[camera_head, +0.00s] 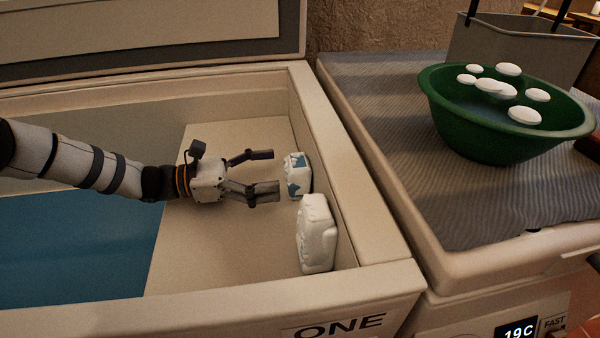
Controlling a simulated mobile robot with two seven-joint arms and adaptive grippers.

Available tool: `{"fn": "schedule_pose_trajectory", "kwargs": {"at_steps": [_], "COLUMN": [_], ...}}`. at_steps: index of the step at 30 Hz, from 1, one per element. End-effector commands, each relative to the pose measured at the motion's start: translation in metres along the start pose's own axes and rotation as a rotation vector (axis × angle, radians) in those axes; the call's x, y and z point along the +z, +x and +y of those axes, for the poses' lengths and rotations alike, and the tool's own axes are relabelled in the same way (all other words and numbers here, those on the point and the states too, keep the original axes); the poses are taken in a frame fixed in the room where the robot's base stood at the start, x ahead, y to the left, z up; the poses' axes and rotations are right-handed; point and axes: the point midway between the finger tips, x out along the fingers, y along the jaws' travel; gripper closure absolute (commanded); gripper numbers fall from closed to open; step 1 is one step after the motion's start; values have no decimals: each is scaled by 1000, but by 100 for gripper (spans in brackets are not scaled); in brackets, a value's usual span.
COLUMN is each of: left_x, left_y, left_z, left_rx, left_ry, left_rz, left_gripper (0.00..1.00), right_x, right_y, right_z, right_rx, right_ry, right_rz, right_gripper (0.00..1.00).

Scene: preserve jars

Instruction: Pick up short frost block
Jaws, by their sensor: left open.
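Two white frosty blocks stand by the right inner wall of the open chest freezer (362,278). The shorter block (304,178) is the farther one and has blue patches on its face. The taller, lumpy white block (316,238) stands nearer the front. My left gripper (268,171) reaches in from the left, inside the freezer. Its two fingers are spread apart and empty, pointing right at the shorter block, with the fingertips just left of it. I cannot tell whether a fingertip touches it. My right gripper is not in view.
The freezer's raised lid (150,35) is at the back, and a blue panel (80,245) lies inside at the left. To the right, a ribbed grey mat (400,130) bears a green bowl (480,140) with several white discs. A grey bin (490,38) stands behind.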

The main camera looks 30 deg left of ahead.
Motion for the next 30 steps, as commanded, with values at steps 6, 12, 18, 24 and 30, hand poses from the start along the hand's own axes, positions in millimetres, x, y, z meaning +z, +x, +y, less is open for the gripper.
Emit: {"fn": "schedule_pose_trajectory", "kwargs": {"at_steps": [6,12,18,24,30], "left_x": [8,5,5,5,6], "left_y": [37,58,58,58,58], "left_z": [-2,-2,-2,-2,-1], "left_rx": [-4,0,1,1,1], "left_ry": [1,-1,0,0,1], "left_rz": [-2,0,0,0,-1], "left_gripper": [21,21,26,71,78], "right_x": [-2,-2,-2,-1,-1], "right_y": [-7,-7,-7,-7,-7], "right_z": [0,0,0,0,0], "right_rx": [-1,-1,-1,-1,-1], "right_ry": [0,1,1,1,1], "right_rz": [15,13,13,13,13], "right_gripper": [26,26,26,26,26]}}
